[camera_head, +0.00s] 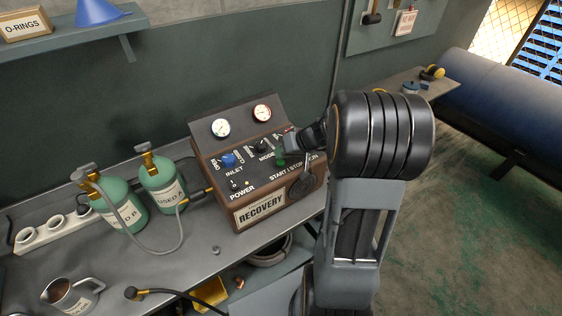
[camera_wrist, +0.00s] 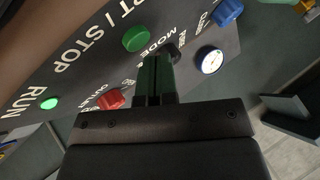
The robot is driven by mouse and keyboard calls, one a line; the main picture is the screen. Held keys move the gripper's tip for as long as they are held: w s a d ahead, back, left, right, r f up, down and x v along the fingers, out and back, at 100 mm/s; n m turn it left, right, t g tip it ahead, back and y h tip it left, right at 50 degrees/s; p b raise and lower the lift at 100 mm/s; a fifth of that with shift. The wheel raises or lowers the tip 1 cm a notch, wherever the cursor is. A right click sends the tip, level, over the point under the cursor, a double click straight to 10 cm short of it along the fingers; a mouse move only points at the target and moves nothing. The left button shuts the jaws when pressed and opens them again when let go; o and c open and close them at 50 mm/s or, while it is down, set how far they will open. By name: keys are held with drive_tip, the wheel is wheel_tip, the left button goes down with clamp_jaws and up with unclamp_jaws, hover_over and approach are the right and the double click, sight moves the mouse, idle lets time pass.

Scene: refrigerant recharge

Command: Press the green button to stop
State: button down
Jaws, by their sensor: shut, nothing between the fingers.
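In the head view a green patch (camera_head: 280,158) shows by the START / STOP label, and my arm hides part of the panel's right side. The recovery machine (camera_head: 262,205) stands on the bench. A small green light (camera_wrist: 50,103) glows beside the word RUN.
A red knob (camera_wrist: 110,98) sits close to my fingers. A blue knob (camera_head: 228,160), a POWER switch (camera_head: 236,184) and two gauges (camera_head: 262,113) are also on the machine. Green cylinders (camera_head: 163,185) with a hose stand left of it. A blue tank (camera_head: 505,105) is at right.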

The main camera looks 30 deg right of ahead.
sight(282, 161)
drive_tip(key=shift+f+b, duration=0.55)
drive_tip(key=shift+b, duration=0.55)
idle(0.6)
drive_tip(key=shift+r, duration=0.6)
drive_tip(key=shift+r+p, duration=1.2)
drive_tip(key=shift+r, duration=1.8)
